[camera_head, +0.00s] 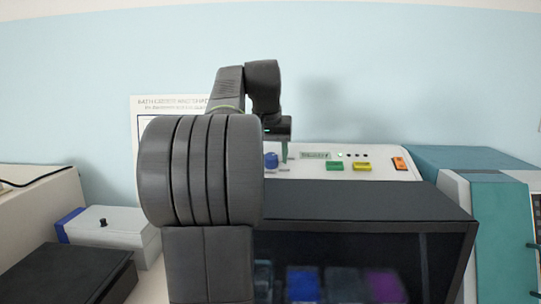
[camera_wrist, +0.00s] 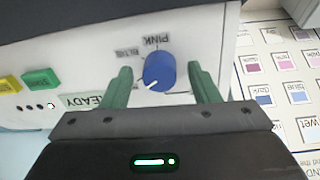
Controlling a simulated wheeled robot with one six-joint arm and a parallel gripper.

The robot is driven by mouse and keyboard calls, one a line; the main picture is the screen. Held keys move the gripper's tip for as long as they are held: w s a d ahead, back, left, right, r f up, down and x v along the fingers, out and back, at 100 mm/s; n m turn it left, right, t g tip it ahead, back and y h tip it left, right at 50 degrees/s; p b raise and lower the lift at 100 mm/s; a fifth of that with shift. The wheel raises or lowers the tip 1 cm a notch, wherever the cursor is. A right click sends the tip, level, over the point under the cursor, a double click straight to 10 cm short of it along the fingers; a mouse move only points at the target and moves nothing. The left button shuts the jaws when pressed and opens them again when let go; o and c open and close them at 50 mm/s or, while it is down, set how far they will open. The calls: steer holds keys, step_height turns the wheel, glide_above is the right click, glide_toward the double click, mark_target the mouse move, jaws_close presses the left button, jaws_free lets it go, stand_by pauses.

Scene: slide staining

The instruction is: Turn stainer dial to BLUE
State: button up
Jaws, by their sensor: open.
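The stainer (camera_head: 350,200) is a dark box with a white control panel on top at the back. Its blue dial (camera_wrist: 159,72) sits on the white panel, with BLUE and PINK labels beside it; the dial also shows in the head view (camera_head: 270,160). The dial's white mark points down and left in the wrist view. My gripper (camera_wrist: 160,80) is open, with one green finger on each side of the dial. Gaps show between the fingers and the dial. In the head view my arm hides part of the panel's left side.
The panel also carries a READY display (camera_wrist: 80,101), a green button (camera_wrist: 38,78), a yellow button (camera_wrist: 10,84) and an orange switch (camera_head: 400,163). A color chart (camera_wrist: 275,75) lies beside the panel. A teal machine (camera_head: 490,200) stands right; a grey-white box (camera_head: 110,232) stands left.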

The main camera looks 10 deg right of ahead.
steer(key=shift+f, duration=0.1)
steer(key=c, duration=1)
steer(key=shift+m+p, duration=0.4)
steer(key=shift+p, duration=0.05)
steer(key=shift+r+m, duration=0.2)
steer(key=shift+m, duration=0.1)
steer(key=m+p, duration=0.4)
steer(key=m, duration=0.2)
steer(key=shift+w+m+p, duration=0.1)
steer(key=shift+m+p, duration=0.3)
steer(key=shift+f+m+p, duration=0.1)
steer(key=shift+m+p, duration=0.3)
steer(key=shift+m, duration=1.4)
